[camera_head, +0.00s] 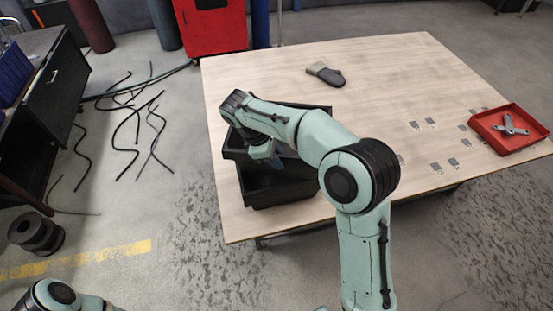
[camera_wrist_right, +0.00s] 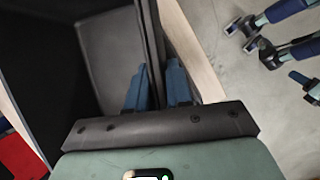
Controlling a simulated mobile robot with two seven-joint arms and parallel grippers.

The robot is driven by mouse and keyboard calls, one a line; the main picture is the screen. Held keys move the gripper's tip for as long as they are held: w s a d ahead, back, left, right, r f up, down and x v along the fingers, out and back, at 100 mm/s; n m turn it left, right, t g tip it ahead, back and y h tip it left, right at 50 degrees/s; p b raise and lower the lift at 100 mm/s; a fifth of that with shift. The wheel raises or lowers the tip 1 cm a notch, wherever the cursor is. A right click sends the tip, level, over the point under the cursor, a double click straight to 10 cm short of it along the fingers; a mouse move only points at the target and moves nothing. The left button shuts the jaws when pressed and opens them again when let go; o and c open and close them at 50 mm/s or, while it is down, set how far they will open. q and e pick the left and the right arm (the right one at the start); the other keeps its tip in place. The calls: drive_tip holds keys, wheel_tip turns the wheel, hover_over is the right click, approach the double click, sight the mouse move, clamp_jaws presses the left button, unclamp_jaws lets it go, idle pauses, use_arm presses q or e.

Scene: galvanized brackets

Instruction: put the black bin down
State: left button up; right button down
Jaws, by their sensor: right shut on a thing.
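My right gripper (camera_head: 274,161) is over the near left part of the table and is shut on a wall of the black bin (camera_head: 234,154). In the right wrist view its blue fingers (camera_wrist_right: 155,88) lie on either side of the bin's wall, with the bin's dark inside (camera_wrist_right: 105,55) to the left. My left gripper is out of view; only part of my left arm shows at the lower left.
The wooden table (camera_head: 390,75) is largely clear in the middle. A grey-black brush or mitt (camera_head: 326,74) lies at the back. Several small flat metal plates (camera_head: 436,167) lie at the right, beside a red tray (camera_head: 482,123) holding a metal bracket (camera_head: 511,126). Dark cables (camera_head: 135,125) litter the floor.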

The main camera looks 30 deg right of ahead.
drive_tip(key=shift+w+f, duration=0.1)
drive_tip(key=shift+w, duration=0.05)
drive_tip(key=shift+f, duration=0.45)
drive_tip(key=c, duration=1)
unclamp_jaws()
drive_tip(key=shift+c, duration=0.2)
drive_tip(key=shift+r, duration=0.1)
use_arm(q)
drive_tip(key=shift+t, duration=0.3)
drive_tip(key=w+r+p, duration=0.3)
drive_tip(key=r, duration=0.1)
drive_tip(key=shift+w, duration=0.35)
use_arm(e)
drive_tip(key=v, duration=1.2)
drive_tip(key=shift+r, duration=0.35)
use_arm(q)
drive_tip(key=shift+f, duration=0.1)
